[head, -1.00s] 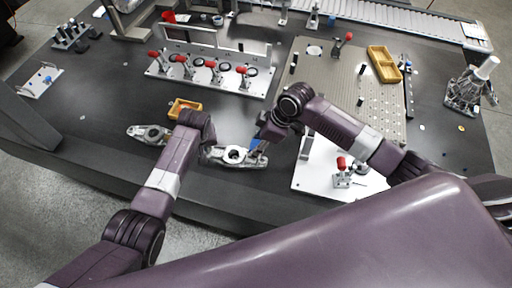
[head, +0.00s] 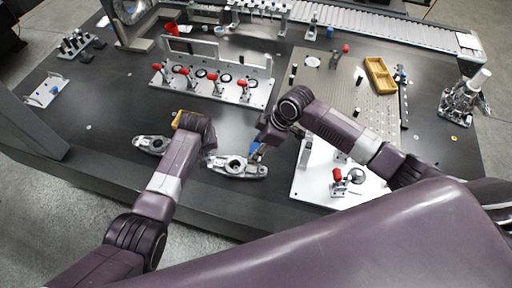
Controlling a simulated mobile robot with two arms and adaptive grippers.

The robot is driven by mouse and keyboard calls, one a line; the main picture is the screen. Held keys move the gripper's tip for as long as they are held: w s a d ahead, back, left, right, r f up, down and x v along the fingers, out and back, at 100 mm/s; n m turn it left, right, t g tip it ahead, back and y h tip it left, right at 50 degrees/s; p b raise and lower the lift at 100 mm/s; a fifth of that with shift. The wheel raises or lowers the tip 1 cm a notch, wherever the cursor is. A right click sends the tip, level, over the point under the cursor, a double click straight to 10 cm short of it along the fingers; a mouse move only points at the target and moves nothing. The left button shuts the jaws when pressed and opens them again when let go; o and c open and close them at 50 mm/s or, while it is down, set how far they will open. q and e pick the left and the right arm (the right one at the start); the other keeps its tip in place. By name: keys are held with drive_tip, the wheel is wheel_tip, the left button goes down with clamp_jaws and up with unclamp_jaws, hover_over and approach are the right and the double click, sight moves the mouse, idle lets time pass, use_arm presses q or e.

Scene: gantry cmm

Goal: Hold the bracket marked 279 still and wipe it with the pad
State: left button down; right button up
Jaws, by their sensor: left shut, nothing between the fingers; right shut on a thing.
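A grey metal bracket (head: 237,167) with a round central hole lies near the table's front edge. A similar bracket (head: 150,145) lies to its left, partly behind my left arm. I cannot read a number on either. My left gripper (head: 209,153) is shut with nothing between its fingers, at the left end of the nearer bracket; its wrist hides much of it, and I cannot tell whether it touches. My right gripper (head: 259,144) is shut on a blue pad (head: 256,150) at the far right edge of that bracket; contact is unclear.
A yellow tray (head: 180,117) sits behind my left wrist. A fixture with red-handled clamps (head: 215,88) stands behind. A white plate (head: 312,187) with a clamp is to the right, below a perforated plate (head: 325,75) and another yellow tray (head: 369,68).

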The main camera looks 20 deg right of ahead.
use_arm(q)
drive_tip(key=shift+r+p, duration=0.35)
drive_tip(key=shift+r, duration=0.25)
use_arm(e)
drive_tip(key=shift+r, duration=0.65)
use_arm(q)
drive_tip(key=shift+s+r, duration=0.1)
drive_tip(key=shift+r, duration=0.35)
use_arm(e)
drive_tip(key=shift+f, duration=0.1)
use_arm(q)
drive_tip(key=v, duration=1.1)
drive_tip(key=shift+s, duration=0.1)
